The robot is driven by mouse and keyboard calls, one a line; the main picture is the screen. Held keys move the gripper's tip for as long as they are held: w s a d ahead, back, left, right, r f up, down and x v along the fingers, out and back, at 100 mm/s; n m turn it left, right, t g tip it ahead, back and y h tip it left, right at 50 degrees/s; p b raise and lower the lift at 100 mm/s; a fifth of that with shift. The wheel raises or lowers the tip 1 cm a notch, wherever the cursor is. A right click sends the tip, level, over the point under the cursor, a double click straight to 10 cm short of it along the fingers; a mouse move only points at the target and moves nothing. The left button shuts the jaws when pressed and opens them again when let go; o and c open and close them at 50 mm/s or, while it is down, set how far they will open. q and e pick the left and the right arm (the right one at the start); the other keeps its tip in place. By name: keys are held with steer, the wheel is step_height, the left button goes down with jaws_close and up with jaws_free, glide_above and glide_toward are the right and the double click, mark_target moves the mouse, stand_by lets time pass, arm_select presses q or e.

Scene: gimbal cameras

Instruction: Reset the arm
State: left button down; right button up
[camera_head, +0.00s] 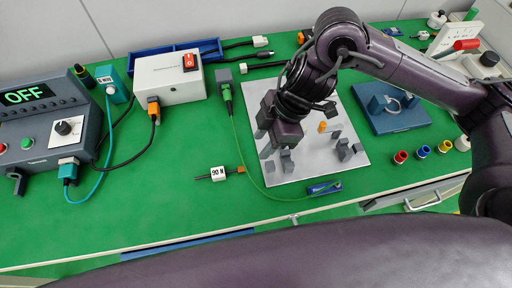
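My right arm comes in from the right and bends down over a light grey board (346,171) on the green table. My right gripper (275,135) hangs over the left part of this board. The arm's links and cables hide part of the board. The gap between its fingers does not show clearly, and I see no object held. Small grey blocks (345,150) and an orange piece (322,127) are on the board in front of the gripper. My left gripper is not in view.
A blue fixture (398,122) and coloured rings (423,151) are at right. The front-left green table is clear.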

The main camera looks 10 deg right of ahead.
steer(key=shift+d+r, duration=0.25)
steer(key=shift+r, duration=0.35)
